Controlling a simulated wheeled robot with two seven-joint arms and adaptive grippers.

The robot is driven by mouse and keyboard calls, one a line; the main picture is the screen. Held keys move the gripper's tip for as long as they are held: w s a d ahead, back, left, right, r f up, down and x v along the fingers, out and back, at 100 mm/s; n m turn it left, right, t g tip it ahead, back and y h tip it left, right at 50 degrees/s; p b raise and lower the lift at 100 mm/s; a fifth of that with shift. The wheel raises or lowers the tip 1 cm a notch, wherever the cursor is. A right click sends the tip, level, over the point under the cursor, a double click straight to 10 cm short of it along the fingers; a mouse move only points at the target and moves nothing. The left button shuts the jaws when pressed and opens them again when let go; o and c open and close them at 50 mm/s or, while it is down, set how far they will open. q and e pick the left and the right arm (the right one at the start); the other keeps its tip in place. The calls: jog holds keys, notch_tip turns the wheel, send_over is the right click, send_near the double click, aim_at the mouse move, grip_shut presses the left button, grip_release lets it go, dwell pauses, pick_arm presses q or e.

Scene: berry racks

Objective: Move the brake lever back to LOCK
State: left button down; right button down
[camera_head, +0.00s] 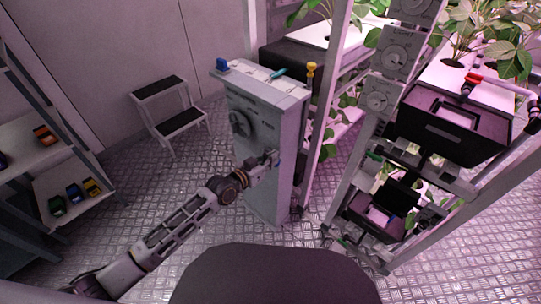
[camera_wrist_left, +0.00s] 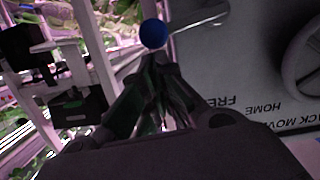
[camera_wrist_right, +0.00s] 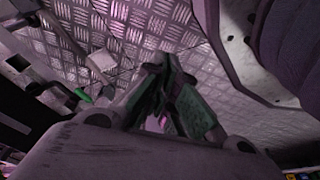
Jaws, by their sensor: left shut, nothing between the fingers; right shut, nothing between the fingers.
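The brake lever shows in the left wrist view as a pale metal rod ending in a blue ball knob (camera_wrist_left: 153,33). The rod runs right from the knob along the grey console face. Upside-down lettering on the face includes FREE and HOME. My left gripper (camera_wrist_left: 155,62) is shut and empty, its fingertips just short of the knob in the picture; I cannot tell if they touch. In the head view my left gripper (camera_head: 271,159) is at the right side of the console (camera_head: 262,115). My right gripper (camera_wrist_right: 168,62) is shut and empty above the metal floor.
A handwheel (camera_wrist_left: 303,62) sits on the console face. Blue, teal and yellow handles stand on the console top. A plant rack (camera_head: 350,150) is close on the right. A step stool (camera_head: 170,112) and a shelf (camera_head: 70,185) are left.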

pick_arm(q)
jog(key=shift+f, duration=0.1)
pick_arm(e)
jog(key=shift+s+d+f, duration=0.1)
jog(key=shift+s+f, duration=0.05)
jog(key=shift+f, duration=0.1)
dwell(0.6)
pick_arm(q)
jog(key=shift+r, duration=0.2)
pick_arm(e)
jog(key=shift+s+f, duration=0.1)
